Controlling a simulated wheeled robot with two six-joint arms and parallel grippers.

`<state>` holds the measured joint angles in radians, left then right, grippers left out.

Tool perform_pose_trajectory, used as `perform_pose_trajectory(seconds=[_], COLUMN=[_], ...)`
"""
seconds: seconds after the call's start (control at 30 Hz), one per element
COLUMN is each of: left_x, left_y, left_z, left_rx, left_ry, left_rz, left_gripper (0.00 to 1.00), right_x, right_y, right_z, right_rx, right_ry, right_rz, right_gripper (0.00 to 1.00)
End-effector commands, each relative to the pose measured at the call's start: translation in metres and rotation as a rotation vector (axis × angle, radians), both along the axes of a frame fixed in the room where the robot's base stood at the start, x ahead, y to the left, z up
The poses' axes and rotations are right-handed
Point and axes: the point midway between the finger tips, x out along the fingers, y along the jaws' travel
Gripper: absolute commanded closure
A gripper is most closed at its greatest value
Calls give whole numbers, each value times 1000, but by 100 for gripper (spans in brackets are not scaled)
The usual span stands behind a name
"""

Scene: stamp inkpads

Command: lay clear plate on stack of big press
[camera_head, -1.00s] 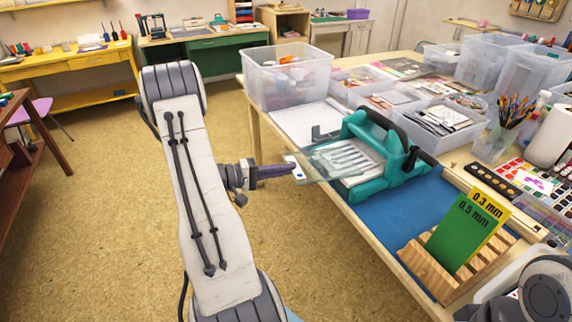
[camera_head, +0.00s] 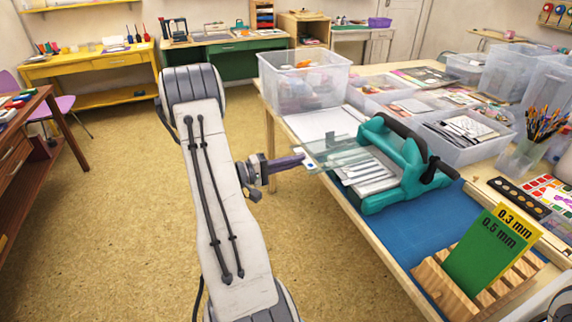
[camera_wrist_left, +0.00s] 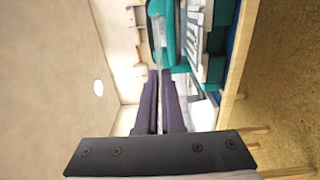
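My left gripper (camera_head: 300,161) is shut on the near left edge of the clear plate (camera_head: 336,156), a thin see-through sheet. It holds the plate out toward the teal big press (camera_head: 408,165) with the black handle. In the head view, the plate overlaps the far left part of the pale stack (camera_head: 368,174) on the press bed; I cannot tell the height between them. In the left wrist view, the purple fingers (camera_wrist_left: 160,80) are close together on the plate's thin edge (camera_wrist_left: 158,42), with the press (camera_wrist_left: 192,28) beyond. My right gripper is not in view.
A clear bin (camera_head: 305,84) and white paper (camera_head: 322,122) lie behind the press. A wooden rack (camera_head: 447,284) with green and yellow cards stands in front on the blue mat (camera_head: 405,228). Bare mat lies between rack and press. Bins crowd the right.

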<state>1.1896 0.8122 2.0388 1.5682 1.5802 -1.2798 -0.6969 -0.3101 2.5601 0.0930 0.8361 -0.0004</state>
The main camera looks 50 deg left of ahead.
Motion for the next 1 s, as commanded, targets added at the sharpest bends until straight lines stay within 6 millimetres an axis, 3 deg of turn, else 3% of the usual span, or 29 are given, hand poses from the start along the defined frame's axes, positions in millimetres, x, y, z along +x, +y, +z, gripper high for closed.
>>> perform_pose_trajectory(seconds=[0.6, 0.73, 1.0], left_x=[68, 66, 66], left_y=[-29, -28, -28], left_z=[-4, -16, -19], left_rx=[2, 2, 1], left_ry=[-2, -1, 0], left_rz=[-4, -1, -1], left_gripper=[100, 100, 100], right_x=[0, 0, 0], right_y=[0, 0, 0], right_z=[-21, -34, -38], right_rx=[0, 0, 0], right_ry=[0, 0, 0], right_rz=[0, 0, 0], right_gripper=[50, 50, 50])
